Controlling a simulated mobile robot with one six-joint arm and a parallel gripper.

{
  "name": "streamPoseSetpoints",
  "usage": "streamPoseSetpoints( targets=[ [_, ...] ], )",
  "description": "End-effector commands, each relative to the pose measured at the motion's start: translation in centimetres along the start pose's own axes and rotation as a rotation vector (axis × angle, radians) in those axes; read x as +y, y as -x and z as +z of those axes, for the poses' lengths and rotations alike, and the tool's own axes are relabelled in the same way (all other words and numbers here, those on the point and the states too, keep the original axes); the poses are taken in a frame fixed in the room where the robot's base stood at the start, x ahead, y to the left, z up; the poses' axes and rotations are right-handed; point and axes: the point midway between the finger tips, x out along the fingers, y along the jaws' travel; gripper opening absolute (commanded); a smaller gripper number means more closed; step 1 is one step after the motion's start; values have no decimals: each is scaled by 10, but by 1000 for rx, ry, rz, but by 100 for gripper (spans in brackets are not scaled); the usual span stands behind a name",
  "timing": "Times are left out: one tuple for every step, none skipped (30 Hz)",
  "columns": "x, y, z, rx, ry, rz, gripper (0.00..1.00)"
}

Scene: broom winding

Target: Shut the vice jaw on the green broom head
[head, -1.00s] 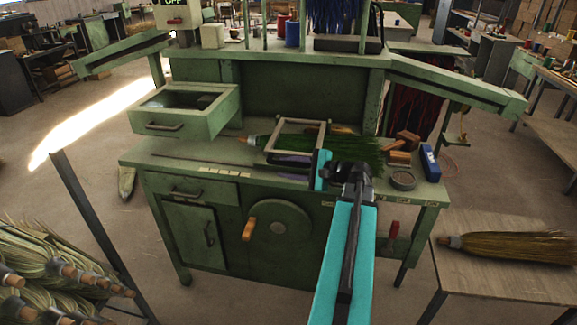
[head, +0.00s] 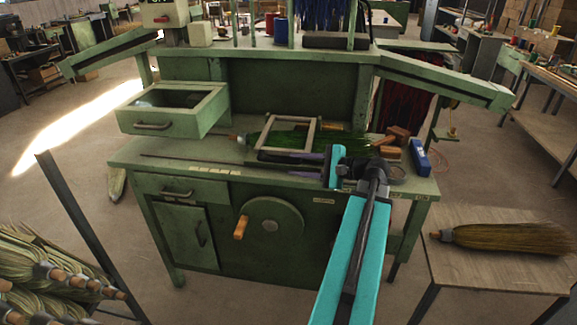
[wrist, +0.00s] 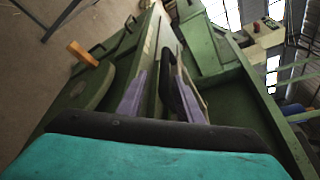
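The green broom head (head: 345,141) lies flat across the green bench top, its handle end (head: 236,138) to the left. A pale rectangular frame (head: 312,134), which looks like the vice jaw, sits around or over the broom head's left part; I cannot tell if it presses on it. My gripper (head: 304,166) is low over the bench's front, just in front of the frame, fingers pointing left. My gripper and arm hide part of the bench top's right side.
An open drawer (head: 172,108) juts out at the bench's left. Wooden blocks (head: 396,138) and a blue box (head: 420,157) lie at the right. A crank wheel (head: 270,225) is on the bench front. A straw broom (head: 510,238) lies on a side table.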

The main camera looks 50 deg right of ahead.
Motion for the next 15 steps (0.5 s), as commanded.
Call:
streamPoseSetpoints(
  targets=[
    [1,8,-1,2,0,-1,33],
    [1,12,0,2,1,-1,33],
    [0,18,-1,2,1,-1,33],
    [1,22,-1,2,1,-1,33],
    [1,26,-1,2,0,-1,33],
    [1,31,-1,2,0,-1,33],
    [1,35,-1,2,0,-1,33],
    [1,38,-1,1,0,0,33],
    [1,43,-1,1,0,0,33],
    [1,47,-1,1,0,0,33],
    [1,50,-1,1,0,0,33],
    [1,53,-1,1,0,0,33],
    [1,55,0,0,0,1,33],
    [1,57,0,0,0,1,33],
    [1,60,0,0,0,1,33]
  ],
)
